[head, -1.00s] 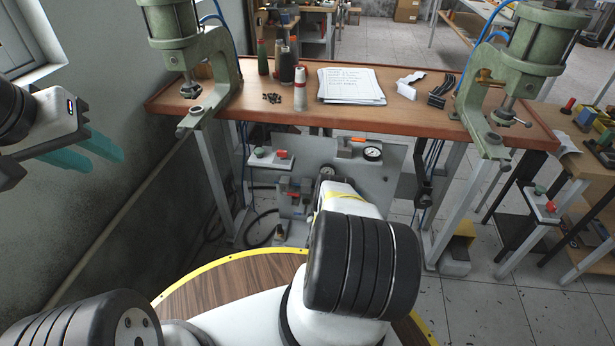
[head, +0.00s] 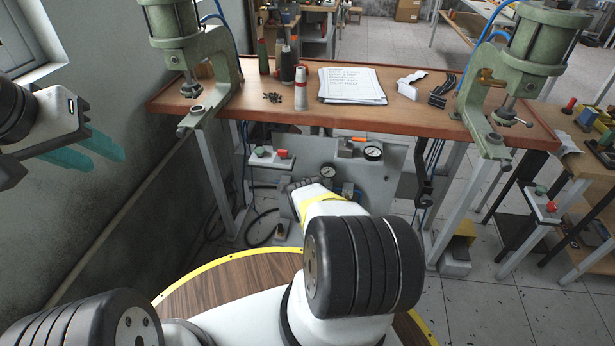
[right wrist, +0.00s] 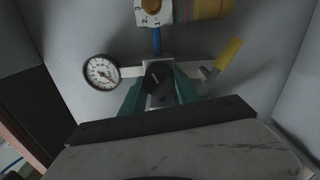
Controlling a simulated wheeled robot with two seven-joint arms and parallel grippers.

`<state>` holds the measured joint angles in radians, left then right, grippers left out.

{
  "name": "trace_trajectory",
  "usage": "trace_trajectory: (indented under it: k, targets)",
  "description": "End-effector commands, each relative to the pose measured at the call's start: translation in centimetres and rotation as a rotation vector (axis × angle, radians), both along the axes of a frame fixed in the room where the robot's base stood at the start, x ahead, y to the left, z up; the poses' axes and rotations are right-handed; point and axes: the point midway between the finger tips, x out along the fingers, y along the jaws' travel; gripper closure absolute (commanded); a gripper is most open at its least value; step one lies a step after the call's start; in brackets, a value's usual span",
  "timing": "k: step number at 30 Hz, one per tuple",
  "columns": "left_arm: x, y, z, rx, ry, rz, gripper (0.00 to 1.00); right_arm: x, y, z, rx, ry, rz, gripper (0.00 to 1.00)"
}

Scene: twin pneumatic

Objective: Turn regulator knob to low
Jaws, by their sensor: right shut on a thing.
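In the right wrist view a round black knob (right wrist: 158,76) with a pale mark sits on a small regulator block. The teal fingers of my right gripper (right wrist: 160,90) are on both sides of it, shut on it. A white dial gauge (right wrist: 101,72) is to its left. In the head view my right arm reaches to the grey panel under the bench, and the knob and right fingertips cannot be made out there. My left gripper (head: 108,160) is open and empty at the far left, by the wall.
In the right wrist view a yellow handle (right wrist: 229,56) is right of the knob and a numbered white dial (right wrist: 151,12) is above it. The wooden bench (head: 240,112) with two green presses overhangs the grey panel (head: 395,160).

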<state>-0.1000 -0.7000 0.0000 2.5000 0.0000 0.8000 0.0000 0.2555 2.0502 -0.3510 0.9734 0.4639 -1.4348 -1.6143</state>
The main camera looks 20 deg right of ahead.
Motion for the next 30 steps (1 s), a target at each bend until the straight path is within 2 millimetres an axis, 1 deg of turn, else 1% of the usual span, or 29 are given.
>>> trace_trajectory:
  k: [21, 30]
  targets:
    - [0.0, 0.0, 0.0, 0.0, 0.0, 0.0, 0.64, -0.3, -0.13, -0.5, -0.576, 0.358, -0.002, 1.0]
    - [0.0, 0.0, 0.0, 0.0, 0.0, 0.0, 0.64, -0.35, -0.18, -0.58, -0.797, 0.493, 0.0, 1.0]
